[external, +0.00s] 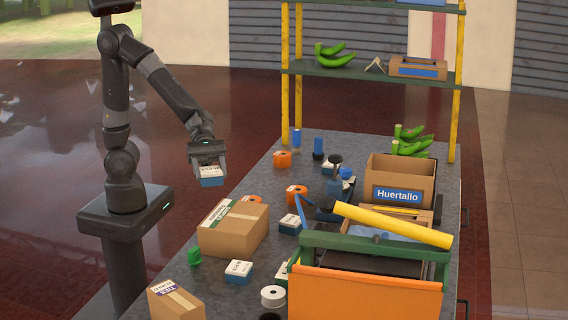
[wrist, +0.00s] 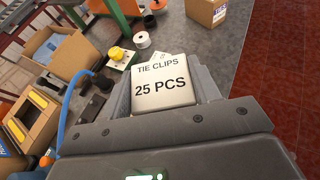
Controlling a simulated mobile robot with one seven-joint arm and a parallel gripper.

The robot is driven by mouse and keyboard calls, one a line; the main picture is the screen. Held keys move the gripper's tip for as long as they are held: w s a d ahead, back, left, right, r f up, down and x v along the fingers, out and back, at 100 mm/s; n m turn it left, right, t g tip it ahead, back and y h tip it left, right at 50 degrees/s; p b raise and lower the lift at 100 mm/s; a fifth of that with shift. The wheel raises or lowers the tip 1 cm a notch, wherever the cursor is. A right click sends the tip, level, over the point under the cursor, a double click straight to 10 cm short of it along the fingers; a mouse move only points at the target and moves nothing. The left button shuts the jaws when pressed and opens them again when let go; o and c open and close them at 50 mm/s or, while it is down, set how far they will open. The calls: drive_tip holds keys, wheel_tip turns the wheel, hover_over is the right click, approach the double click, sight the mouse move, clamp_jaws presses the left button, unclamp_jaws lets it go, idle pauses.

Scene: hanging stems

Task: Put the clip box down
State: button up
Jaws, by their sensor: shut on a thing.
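The clip box (external: 211,177) is a small white box with a blue lower part, held in my gripper (external: 208,163). In the wrist view its white top (wrist: 162,85) reads "TIE CLIPS 25 PCS". My gripper's two fingers (wrist: 164,95) are shut on opposite sides of it. In the external view the box hangs in the air by the left edge of the grey table (external: 257,179). I cannot tell its exact height or whether it is over the tabletop. Similar white-and-blue boxes stand on the table, one near the front (external: 238,271) and one in the middle (external: 291,223).
A taped cardboard box (external: 233,230) and a smaller carton (external: 176,301) stand along the table's left side. Orange tape rolls (external: 296,194), a white roll (external: 273,296) and an open Huertallo carton (external: 402,180) crowd the table. An orange-and-green bin (external: 365,293) fills the front right.

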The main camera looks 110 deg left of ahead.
drive_tip(key=s+d+m+g+h, duration=0.1)
drive_tip(key=s+d+m+g, duration=0.1)
drive_tip(key=s+d, duration=0.15)
hover_over(235, 214)
wheel_tip(235, 214, down, 7)
drive_tip(key=shift+a+r, duration=0.1)
drive_tip(key=shift+r, duration=0.05)
drive_tip(key=shift+f, duration=2)
drive_tip(key=shift+f, duration=0.15)
drive_tip(key=o, duration=1)
